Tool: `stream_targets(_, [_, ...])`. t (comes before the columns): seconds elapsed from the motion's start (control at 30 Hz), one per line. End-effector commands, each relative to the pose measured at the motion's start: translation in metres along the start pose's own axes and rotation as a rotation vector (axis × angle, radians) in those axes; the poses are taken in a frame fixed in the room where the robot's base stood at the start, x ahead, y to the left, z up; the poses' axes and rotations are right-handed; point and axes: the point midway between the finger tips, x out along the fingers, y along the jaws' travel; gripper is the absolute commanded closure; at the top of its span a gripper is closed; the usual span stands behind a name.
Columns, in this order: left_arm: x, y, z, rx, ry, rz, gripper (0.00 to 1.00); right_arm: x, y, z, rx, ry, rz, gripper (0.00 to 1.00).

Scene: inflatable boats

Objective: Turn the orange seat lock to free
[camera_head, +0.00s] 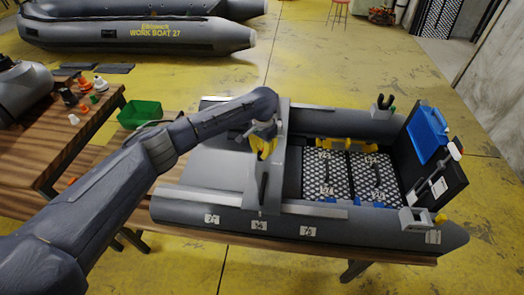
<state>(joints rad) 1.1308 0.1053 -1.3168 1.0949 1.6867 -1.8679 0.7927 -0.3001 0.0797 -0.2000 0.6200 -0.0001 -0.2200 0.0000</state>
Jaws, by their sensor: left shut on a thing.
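The small grey inflatable boat (385,222) lies on a wooden table. A light grey seat (282,160) spans it from side to side. My left arm reaches in from the left, and my left gripper (262,136) points down at the seat. It is shut on a yellow-orange piece, seemingly the orange seat lock (262,147). The fingers and arm partly cover this piece, so its turned position cannot be read. My right gripper is not in view.
Patterned floor panels (338,178) with yellow and blue pieces lie right of the seat. A blue box (427,133) is at the stern. A green bin (140,114) and a side table (48,150) with small parts stand left. A larger boat (130,36) lies behind.

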Motion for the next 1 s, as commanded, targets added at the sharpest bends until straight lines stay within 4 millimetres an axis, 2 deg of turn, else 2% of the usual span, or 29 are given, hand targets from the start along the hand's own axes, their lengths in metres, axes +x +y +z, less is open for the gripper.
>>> stream_targets(0.6, [0.0004,0.0068,0.0021,0.581,0.000,-0.001,1.00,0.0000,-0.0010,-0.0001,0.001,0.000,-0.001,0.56])
stream_targets(1.0, [0.0002,0.0094,0.0041,0.862,0.000,0.000,1.00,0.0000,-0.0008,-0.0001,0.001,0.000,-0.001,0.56])
